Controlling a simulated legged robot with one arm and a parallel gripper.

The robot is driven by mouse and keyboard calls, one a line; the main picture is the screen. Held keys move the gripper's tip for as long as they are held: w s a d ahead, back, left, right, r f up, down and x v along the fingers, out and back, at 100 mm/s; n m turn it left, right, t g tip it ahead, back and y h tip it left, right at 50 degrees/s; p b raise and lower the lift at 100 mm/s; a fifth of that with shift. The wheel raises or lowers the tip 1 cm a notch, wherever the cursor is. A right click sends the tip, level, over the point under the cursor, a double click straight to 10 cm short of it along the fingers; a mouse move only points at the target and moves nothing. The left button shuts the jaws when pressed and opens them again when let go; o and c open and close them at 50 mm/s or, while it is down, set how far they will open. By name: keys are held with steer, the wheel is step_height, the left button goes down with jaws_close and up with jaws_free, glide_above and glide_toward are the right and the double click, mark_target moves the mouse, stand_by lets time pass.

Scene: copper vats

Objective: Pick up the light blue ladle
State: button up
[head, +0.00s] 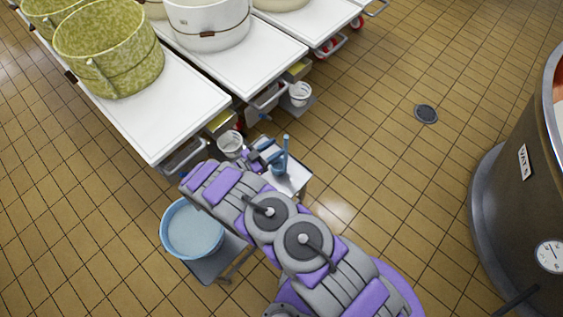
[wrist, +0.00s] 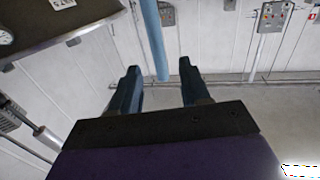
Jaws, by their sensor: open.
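The light blue ladle (head: 286,147) stands with its handle upright over a small pale table (head: 296,178) in the head view. Its lower end is partly hidden by my arm. My gripper (head: 268,155) is close beside the ladle, on its left. In the wrist view my gripper (wrist: 160,72) is open, with its two dark blue fingers apart. The ladle's handle (wrist: 153,35) comes down from the top of that view and shows in the gap between the fingertips. I cannot tell whether it touches either finger.
A light blue tub (head: 193,229) of pale contents sits on a low stand at left. White carts (head: 175,118) bearing large pots, including a green one (head: 108,50), stand behind. A large vat (head: 515,215) is at right. Open tiled floor lies between.

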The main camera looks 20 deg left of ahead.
mark_target(285, 142)
steer(key=shift+b+x, duration=1)
steer(key=shift+x, duration=1.7)
steer(key=shift+f, duration=0.1)
jaws_close()
